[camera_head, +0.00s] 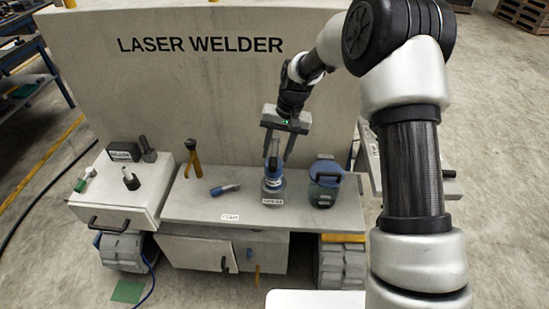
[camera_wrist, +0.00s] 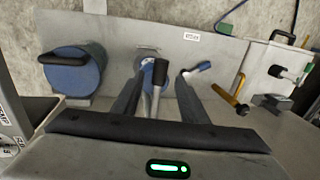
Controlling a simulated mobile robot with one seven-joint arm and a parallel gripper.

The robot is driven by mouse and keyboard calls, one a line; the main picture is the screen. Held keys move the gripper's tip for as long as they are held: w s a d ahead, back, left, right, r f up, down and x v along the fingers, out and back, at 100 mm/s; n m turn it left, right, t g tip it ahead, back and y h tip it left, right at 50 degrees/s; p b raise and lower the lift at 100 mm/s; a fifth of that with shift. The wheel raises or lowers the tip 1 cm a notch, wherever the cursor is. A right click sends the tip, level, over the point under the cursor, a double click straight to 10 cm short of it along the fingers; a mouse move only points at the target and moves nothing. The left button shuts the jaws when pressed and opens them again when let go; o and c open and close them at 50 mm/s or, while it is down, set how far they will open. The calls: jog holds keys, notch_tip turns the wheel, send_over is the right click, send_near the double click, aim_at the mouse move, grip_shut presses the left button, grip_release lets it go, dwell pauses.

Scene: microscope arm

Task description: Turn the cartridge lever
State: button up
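The cartridge lever shows in the head view as a pale upright rod (camera_head: 274,148) on top of a grey and blue cylindrical unit (camera_head: 273,186), which stands on the bench behind a small label. In the wrist view the lever is a silver rod with a black end (camera_wrist: 160,73), and its blue base (camera_wrist: 148,75) is partly hidden. My gripper (camera_head: 278,152) is above the unit, pointing down. Its two fingers are apart, one on each side of the lever, with gaps showing in the wrist view (camera_wrist: 161,74). I cannot tell whether either finger touches it.
A blue-green canister (camera_head: 323,188) with a black handle stands close right of the unit. A blue-handled piece (camera_head: 225,189) lies to the left, and a yellow-brown lever (camera_head: 192,158) stands further left. The laser welder's wall (camera_head: 190,90) rises behind. The bench front (camera_head: 190,208) is mostly clear.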

aim_at(274, 161)
jog(key=shift+a+f, duration=0.2)
jog(key=shift+f, duration=0.7)
jog(key=shift+a+f, duration=0.15)
jog(key=shift+f, duration=0.7)
grip_shut()
